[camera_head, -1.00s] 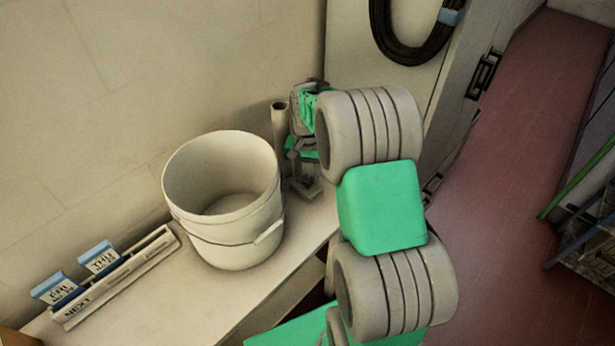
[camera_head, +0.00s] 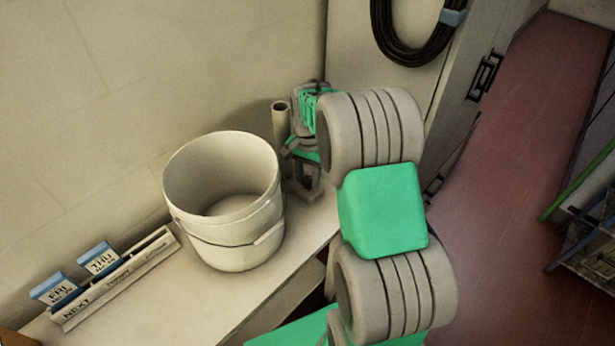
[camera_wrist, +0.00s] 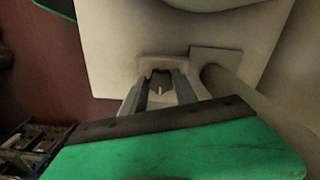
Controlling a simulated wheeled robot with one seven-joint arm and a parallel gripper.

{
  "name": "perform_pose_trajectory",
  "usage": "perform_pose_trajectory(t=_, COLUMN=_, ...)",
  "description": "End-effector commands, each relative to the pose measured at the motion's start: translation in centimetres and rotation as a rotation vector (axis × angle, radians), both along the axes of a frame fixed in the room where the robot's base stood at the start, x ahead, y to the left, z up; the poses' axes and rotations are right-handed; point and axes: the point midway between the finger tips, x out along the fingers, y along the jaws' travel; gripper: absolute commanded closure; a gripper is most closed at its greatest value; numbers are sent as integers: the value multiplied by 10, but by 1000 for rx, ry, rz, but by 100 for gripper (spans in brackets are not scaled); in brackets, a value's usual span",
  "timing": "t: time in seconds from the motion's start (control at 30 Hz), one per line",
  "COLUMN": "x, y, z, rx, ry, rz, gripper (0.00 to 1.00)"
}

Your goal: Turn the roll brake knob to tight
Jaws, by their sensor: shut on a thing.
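In the wrist view the two fingers of my gripper (camera_wrist: 160,93) stand on either side of a small dark knob (camera_wrist: 160,77) with a pale mark on it. The gripper is shut on this knob. The knob sits on a pale base at the end of the bench. In the head view my gripper (camera_head: 307,188) points down at the back right of the bench, beside an upright tube. The knob is hidden there, and I cannot read any tight or loose marking.
A pale bucket (camera_head: 225,225) stands left of my gripper. The upright tube (camera_head: 280,125) is close behind it and also shows in the wrist view (camera_wrist: 222,85). A rack (camera_head: 120,280) with day cards lies front left. A black cable coil (camera_head: 415,50) hangs above.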

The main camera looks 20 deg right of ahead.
Motion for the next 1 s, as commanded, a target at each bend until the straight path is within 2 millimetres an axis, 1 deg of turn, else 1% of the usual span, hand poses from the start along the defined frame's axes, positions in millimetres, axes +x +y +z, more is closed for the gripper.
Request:
perform_pose_trajectory(t=0.03, x=0, y=0, z=1, rx=-1, ry=-1, rz=-1, gripper=65)
perform_pose_trajectory(t=0.3, x=0, y=0, z=0, rx=-1, ry=-1, rz=0, gripper=44)
perform_pose_trajectory(t=0.57, x=0, y=0, z=2, rx=0, ry=-1, rz=0, gripper=44)
perform_pose_trajectory(t=0.67, x=1, y=0, z=13, rx=-1, ry=-5, rz=0, gripper=44)
perform_pose_trajectory(t=0.9, x=1, y=0, z=61, rx=-1, ry=-5, rz=0, gripper=44)
perform_pose_trajectory(t=1.0, x=1, y=0, z=73, rx=0, ry=-3, rz=0, gripper=44)
